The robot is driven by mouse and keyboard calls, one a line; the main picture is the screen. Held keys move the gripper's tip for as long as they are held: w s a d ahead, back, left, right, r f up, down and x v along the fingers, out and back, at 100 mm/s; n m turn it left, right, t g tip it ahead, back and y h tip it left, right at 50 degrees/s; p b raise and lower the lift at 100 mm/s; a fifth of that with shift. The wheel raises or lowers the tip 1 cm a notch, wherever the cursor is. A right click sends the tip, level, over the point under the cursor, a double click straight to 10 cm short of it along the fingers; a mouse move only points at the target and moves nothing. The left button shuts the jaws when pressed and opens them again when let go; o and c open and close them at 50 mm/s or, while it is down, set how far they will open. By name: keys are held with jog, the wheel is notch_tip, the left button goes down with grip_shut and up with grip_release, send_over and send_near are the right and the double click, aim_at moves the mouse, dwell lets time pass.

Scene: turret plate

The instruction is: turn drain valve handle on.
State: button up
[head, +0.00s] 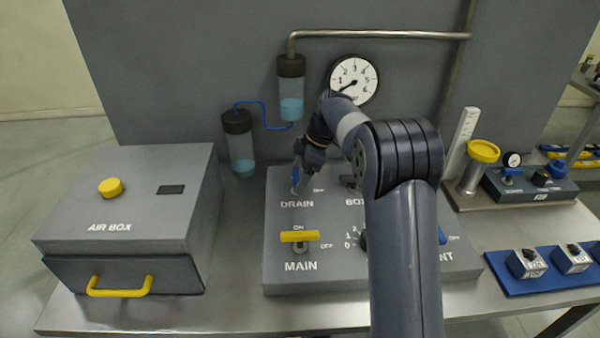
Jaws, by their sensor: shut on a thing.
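The drain valve handle (295,180) is a blue lever above the DRAIN label on the grey valve panel (283,215). The visible part of the lever runs roughly up and down in the picture. My gripper (297,176) comes down from the upper right and is shut on the handle. The fingers hide part of the lever and its pivot. An OFF label shows to the right of the handle; its ON label is hidden.
A yellow MAIN handle (300,236) sits just below on the same panel. My arm hides much of the panel's right side. A grey air box (130,215) stands left. A gauge (353,80) and two blue-liquid cylinders (291,85) are behind.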

jog(key=o, duration=1)
jog(key=v, duration=1)
jog(key=shift+d+r, duration=0.15)
jog(key=shift+r, duration=0.25)
jog(key=x, duration=1)
jog(key=shift+f, duration=0.35)
jog(key=shift+m, duration=0.3)
